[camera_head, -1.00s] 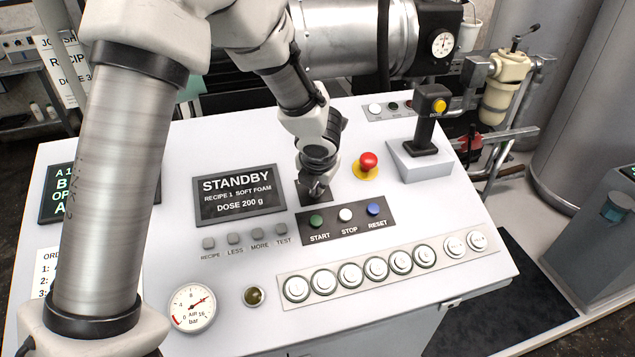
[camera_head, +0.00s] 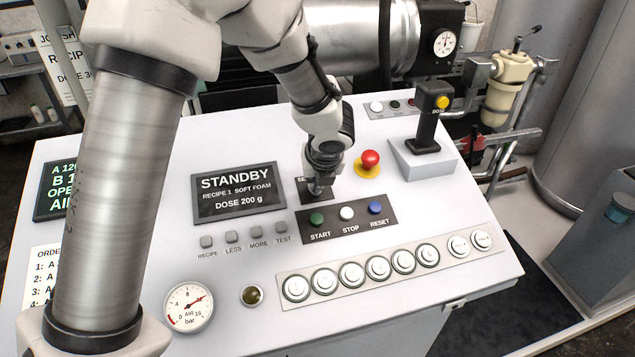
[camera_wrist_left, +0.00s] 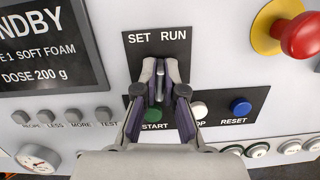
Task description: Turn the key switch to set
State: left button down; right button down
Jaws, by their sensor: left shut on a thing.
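The key switch sits on a black plate marked SET and RUN (camera_wrist_left: 157,42), just right of the STANDBY screen (camera_head: 238,193). In the head view, part of the plate (camera_head: 305,187) shows beside my left gripper (camera_head: 318,190), which reaches down onto it. In the left wrist view, the fingers (camera_wrist_left: 160,78) are close together below the SET and RUN labels, shut on the key (camera_wrist_left: 160,86), of which only a narrow grey strip shows between them. The fingers hide most of the key, and I cannot tell which label it points to. My right gripper is not in view.
START (camera_head: 317,219), STOP (camera_head: 347,214) and RESET (camera_head: 376,208) buttons lie just below the plate. A red emergency button (camera_head: 370,160) and a joystick (camera_head: 430,118) stand to the right. Round white buttons and a gauge (camera_head: 188,307) line the panel's front.

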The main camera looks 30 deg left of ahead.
pick_arm(q)
jog(key=n, duration=0.3)
jog(key=n+b, duration=0.1)
jog(key=n, duration=0.1)
jog(key=shift+s+a+f+n+g+y, duration=0.1)
jog(key=shift+s+f+n+g+y, duration=0.1)
jog(key=shift+n+g+y, duration=0.15)
jog(key=shift+s+n+g, duration=0.1)
jog(key=shift+n+g, duration=0.35)
jog(key=shift+n, duration=1.9)
jog(key=c, duration=1.3)
grip_release()
jog(key=shift+a, duration=0.1)
